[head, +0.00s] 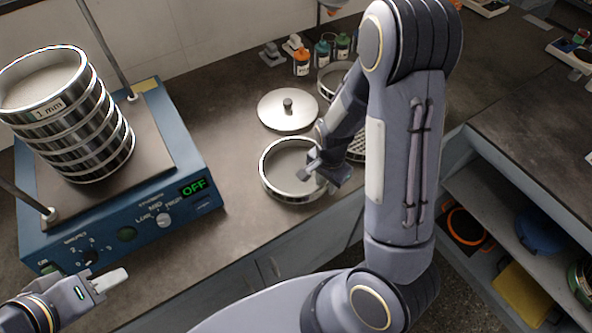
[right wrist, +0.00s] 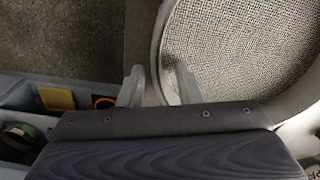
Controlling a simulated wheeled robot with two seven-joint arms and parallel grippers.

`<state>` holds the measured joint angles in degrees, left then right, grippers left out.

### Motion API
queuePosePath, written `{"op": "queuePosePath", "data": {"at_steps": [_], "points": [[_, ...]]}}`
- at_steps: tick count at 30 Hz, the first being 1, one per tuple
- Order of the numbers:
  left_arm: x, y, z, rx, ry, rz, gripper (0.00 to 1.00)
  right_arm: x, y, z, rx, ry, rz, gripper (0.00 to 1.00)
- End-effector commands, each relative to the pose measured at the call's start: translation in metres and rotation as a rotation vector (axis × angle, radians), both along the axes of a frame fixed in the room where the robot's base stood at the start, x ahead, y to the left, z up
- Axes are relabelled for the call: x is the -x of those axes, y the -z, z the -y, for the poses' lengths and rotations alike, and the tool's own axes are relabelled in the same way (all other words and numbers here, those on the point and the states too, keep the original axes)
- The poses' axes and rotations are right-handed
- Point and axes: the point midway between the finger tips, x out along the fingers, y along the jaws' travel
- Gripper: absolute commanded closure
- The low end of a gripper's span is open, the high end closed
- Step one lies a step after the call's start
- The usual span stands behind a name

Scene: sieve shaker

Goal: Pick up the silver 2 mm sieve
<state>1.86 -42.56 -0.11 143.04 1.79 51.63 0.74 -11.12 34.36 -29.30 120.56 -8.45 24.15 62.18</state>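A silver round sieve (head: 291,190) with a fine mesh lies on the bench in front of my right arm; no size label on it is readable. My right gripper (head: 316,170) is at its right rim. In the right wrist view, its mesh (right wrist: 240,45) fills the upper right, and the two fingers of my right gripper (right wrist: 159,85) stand apart, one on each side of the rim. Visible gaps remain beside the rim. My left gripper (head: 108,281) is low at the left by the shaker's front; its finger opening is not clear.
A blue sieve shaker (head: 120,225), display reading OFF, carries a sieve stack (head: 80,120) labelled 1 mm on top. A silver lid (head: 288,110) lies behind the sieve. A coarse sieve (head: 357,147) and another sieve (head: 334,77) are partly behind my right arm. Small bottles (head: 302,63) stand further back.

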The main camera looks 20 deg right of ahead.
Motion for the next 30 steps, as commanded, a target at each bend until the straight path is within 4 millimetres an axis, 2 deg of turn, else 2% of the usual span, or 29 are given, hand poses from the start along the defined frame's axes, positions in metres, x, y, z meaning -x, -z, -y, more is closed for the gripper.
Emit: {"op": "queuePosePath", "data": {"at_steps": [6, 13, 25, 30], "points": [[-0.0001, 0.0, 0.0, 0.0, 0.0, 0.0, 0.64, -0.0002, 0.0007, -0.0001, 0.0, 0.0, 0.001, 0.69], [-0.0001, 0.0, 0.0, 0.0, 0.0, 0.0, 0.64, -0.0002, 0.0005, 0.0, 0.0, 0.0, 0.001, 0.99], [0.0, -0.0002, 0.0, 0.0, 0.0, 0.0, 0.64, -0.0006, -0.0002, 0.0, 0.0, 0.0, 0.002, 1.0], [0.0, -0.0011, 0.0, 0.0, 0.0, 0.0, 0.64, -0.0014, -0.0078, 0.0001, 0.001, -0.001, 0.006, 1.0]]}}
